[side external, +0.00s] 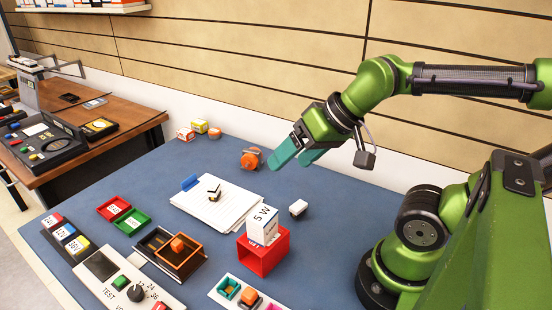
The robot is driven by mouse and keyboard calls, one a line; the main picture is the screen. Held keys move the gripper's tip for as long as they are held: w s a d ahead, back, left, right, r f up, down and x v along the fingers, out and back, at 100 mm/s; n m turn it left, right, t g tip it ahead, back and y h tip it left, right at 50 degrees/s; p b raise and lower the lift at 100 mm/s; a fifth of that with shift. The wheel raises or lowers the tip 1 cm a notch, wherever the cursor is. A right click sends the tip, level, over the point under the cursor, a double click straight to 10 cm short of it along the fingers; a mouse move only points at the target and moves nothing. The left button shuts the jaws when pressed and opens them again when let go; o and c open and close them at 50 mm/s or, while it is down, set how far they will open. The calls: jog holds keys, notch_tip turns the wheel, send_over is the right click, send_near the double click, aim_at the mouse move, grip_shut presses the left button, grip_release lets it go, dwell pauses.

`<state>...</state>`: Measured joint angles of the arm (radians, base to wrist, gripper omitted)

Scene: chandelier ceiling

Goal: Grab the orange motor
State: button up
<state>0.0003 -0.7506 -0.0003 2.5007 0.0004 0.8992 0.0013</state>
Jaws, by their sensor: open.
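An orange motor (250,158) lies on the blue table near its back edge, left of my gripper. It is rounded, with a small greyish part at its right side. My gripper (297,160) has teal fingers and hangs above the table, to the right of the motor, pointing down and left. The fingers are apart with nothing between them. The gap between the gripper and the motor is small in the picture; I cannot tell the exact height or depth between them.
White papers (215,212) lie mid-table with a small block on top. A red box (263,252) holding a tall white box stands in front. Red (114,208) and green trays, a brown tray and a test panel (125,285) fill the front left. Small boxes stand at the back left.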

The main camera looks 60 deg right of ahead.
dwell(0.3)
jog(key=o, duration=0.5)
jog(key=shift+c, duration=0.2)
jog(key=n+g+h, duration=0.1)
jog(key=n+g, duration=0.3)
jog(key=n, duration=0.2)
send_near(252, 151)
jog(key=x, duration=0.7)
jog(key=shift+w+a+f, duration=0.15)
jog(key=shift+w, duration=0.15)
jog(key=shift+d+x, duration=0.2)
jog(key=shift+x, duration=2.35)
